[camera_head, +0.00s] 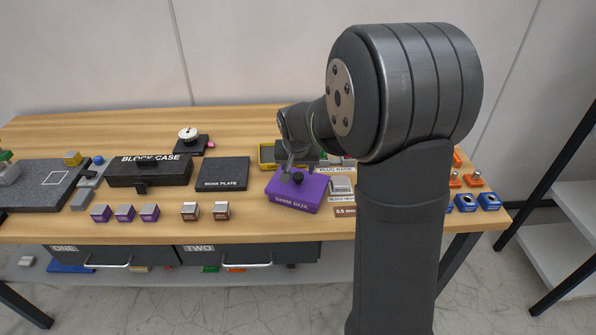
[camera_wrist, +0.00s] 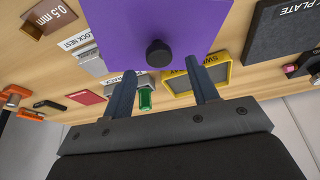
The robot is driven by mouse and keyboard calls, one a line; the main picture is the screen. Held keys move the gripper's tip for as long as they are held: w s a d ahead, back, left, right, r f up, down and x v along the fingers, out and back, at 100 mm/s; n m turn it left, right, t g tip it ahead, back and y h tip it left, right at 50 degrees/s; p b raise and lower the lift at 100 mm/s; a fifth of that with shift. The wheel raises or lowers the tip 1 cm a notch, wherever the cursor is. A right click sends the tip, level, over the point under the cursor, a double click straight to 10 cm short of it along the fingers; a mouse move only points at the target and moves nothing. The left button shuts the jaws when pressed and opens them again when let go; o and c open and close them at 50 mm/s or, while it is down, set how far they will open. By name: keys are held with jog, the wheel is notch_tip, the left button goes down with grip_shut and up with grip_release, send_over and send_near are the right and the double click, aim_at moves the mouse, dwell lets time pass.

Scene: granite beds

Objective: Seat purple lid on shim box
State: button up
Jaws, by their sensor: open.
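The purple shim box (camera_head: 292,203) stands near the front of the bench, its label facing forward. The purple lid (camera_head: 312,184) lies on top of it, with a round black knob (camera_head: 297,177). In the wrist view the lid (camera_wrist: 185,22) fills the top middle and its knob (camera_wrist: 158,53) stands out from it. My gripper (camera_wrist: 161,68) is open, its two fingers apart with the knob roughly between their tips, not clasped. In the head view my gripper (camera_head: 291,170) is just over the lid; my arm hides part of the bench. The lid's seam is too small to judge.
A block nest (camera_head: 341,186) sits close on the right. A yellow-framed tray (camera_head: 266,154) is behind. Blue pieces (camera_head: 488,201) stand far right.

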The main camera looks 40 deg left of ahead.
aim_at(298, 176)
jog(key=v, duration=1.4)
jog(key=shift+d+r, duration=0.2)
jog(key=shift+r, duration=0.15)
jog(key=shift+s, duration=0.1)
jog(key=x, duration=1.7)
jog(key=shift+a+f, duration=0.15)
jog(key=shift+f, duration=0.05)
jog(key=v, duration=1.7)
jog(key=x, duration=1.7)
jog(key=shift+f, duration=0.15)
notch_tip(298, 176, up, 11)
jog(key=shift+f, duration=0.25)
